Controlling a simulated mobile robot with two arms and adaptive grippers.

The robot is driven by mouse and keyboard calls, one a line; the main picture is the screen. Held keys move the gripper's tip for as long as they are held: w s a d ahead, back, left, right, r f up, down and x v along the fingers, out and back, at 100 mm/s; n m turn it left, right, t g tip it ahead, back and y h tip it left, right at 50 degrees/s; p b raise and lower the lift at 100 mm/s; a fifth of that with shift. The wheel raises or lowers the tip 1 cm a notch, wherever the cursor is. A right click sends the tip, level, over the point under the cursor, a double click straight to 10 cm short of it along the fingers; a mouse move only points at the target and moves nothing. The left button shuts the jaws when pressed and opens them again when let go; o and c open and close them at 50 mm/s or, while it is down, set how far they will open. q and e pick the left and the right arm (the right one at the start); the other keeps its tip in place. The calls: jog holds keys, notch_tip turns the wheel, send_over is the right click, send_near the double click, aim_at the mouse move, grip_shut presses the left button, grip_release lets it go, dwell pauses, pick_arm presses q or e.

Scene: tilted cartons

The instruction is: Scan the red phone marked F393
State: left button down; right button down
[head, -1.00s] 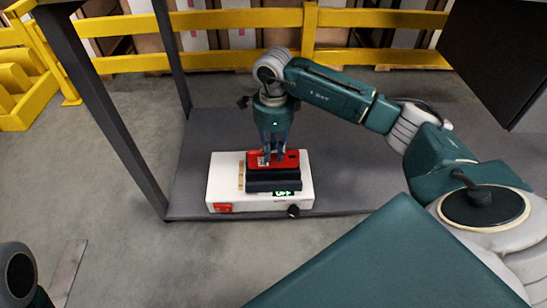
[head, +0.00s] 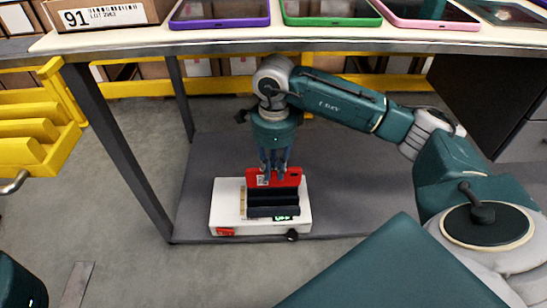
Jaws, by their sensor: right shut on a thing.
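A red phone (head: 288,180) with a small white label stands upright in the head view; the marking on it is too small to read. My right gripper (head: 272,178) points down from above and is shut on the phone's upper part. The phone is at the back of a dark cradle (head: 273,211) on a white scanner box (head: 226,213). I cannot tell whether the phone touches the cradle. The box has a red part at its left front, a small green lit display and a dark knob. My left gripper is not in view.
The scanner box sits on a grey lower shelf (head: 345,190) under a pale tabletop (head: 400,42). On the tabletop are a carton marked 91 (head: 100,16) and several coloured-edged tablets or trays. Dark table legs (head: 122,150) flank the left side. A yellow rack (head: 38,140) stands at left.

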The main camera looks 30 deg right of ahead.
jog(key=s+a, duration=0.4)
jog(key=s, duration=0.3)
jog(key=s+a+p, duration=0.1)
jog(key=s+a, duration=0.4)
jog(key=s, duration=0.2)
jog(key=shift+s, duration=0.4)
